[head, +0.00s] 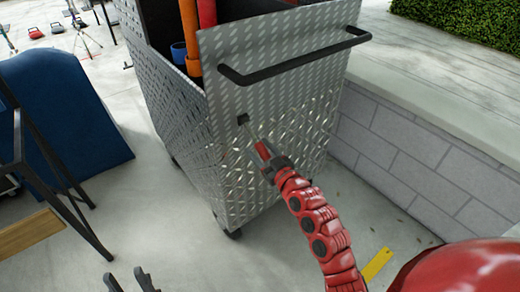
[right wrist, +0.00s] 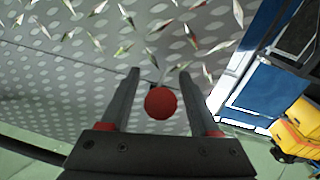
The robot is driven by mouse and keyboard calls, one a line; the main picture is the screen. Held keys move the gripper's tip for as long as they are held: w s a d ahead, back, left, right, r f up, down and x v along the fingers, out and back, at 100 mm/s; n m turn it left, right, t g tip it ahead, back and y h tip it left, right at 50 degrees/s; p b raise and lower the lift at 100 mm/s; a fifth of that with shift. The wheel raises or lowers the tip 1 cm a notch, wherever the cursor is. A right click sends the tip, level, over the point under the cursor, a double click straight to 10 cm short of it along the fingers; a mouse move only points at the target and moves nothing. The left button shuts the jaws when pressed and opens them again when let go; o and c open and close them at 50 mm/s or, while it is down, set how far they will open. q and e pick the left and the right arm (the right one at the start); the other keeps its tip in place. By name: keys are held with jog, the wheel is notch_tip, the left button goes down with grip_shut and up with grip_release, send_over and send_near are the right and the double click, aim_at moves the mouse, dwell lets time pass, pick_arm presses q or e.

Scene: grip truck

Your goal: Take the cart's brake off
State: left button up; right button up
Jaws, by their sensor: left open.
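The cart (head: 290,65) is a tall metal box of diamond-patterned plate with a black push handle (head: 295,60) across its near face. In the right wrist view, a round red knob (right wrist: 160,103), seemingly the brake's, shows between the open fingers of the right gripper (right wrist: 158,74), with gaps on both sides. My left gripper (head: 130,281) is open and empty at the bottom edge.
Orange and red tubes (head: 190,35) and a blue cup (head: 179,53) are in the cart. A grey block wall (head: 400,150) stands close on its right. A blue ramp-like object (head: 65,110) and a black frame (head: 50,160) are at left. Floor in front is mostly clear.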

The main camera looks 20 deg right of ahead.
grip_shut()
dwell(1.2)
